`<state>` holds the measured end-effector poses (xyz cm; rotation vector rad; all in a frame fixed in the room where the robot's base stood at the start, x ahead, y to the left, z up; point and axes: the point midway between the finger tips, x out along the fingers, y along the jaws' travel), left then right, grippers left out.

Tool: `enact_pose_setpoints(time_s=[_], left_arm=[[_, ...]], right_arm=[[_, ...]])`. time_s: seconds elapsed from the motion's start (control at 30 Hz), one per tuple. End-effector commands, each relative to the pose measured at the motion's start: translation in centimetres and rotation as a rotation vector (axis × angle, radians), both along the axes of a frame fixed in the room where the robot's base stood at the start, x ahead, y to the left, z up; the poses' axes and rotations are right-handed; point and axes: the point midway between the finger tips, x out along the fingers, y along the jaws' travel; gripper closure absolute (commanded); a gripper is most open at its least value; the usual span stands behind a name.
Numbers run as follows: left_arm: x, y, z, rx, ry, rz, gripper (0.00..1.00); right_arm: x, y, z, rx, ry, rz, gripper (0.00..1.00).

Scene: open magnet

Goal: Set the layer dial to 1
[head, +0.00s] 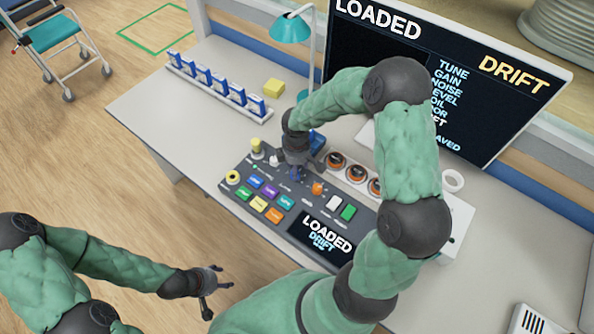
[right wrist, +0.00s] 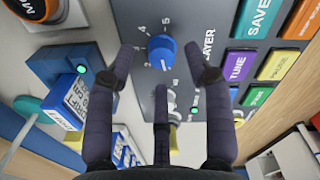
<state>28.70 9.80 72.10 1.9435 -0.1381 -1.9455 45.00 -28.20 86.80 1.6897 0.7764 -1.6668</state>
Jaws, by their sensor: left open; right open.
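The layer dial (right wrist: 161,49) is a round blue knob with white numbers around it on the dark control panel (head: 245,195), next to the word LAYER. I cannot tell which number it points to. In the head view the dial (head: 296,174) shows just below my right gripper (head: 297,160). In the right wrist view that gripper (right wrist: 160,68) is open, its three dark fingers spread around the dial with gaps and holding nothing. My left gripper (head: 218,285) is open and empty, off the table's front edge, lower left.
Coloured buttons (head: 265,197) and a small screen (head: 322,240) reading LOADED DRIFT lie near the dial. A rack of blue-white boxes (head: 218,83), a yellow block (head: 274,87), a teal lamp (head: 291,28) and a large monitor (head: 470,60) stand behind. The table's left part is clear.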

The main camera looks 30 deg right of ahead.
Motion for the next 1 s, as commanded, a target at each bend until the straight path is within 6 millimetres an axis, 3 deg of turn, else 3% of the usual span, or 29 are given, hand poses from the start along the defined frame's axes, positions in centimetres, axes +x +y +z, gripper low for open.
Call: enact_pose_setpoints(time_s=[0.2,0.4,0.6,1.0], left_arm=[[0.0,0.0,0.0,0.000,0.000,0.000,0.43],[0.0,0.0,0.0,0.000,0.000,0.000,0.43],[0.0,0.0,0.0,0.000,0.000,0.000,0.43],[0.0,0.0,0.0,0.000,0.000,0.000,0.43]], right_arm=[[-0.1,0.0,4.6,-0.002,-0.002,0.001,0.47],[-0.3,0.1,7.4,-0.001,0.002,0.000,0.47],[-0.4,0.1,8.5,0.000,0.005,0.001,0.47],[-0.4,0.1,8.6,0.000,0.005,0.001,0.47]])
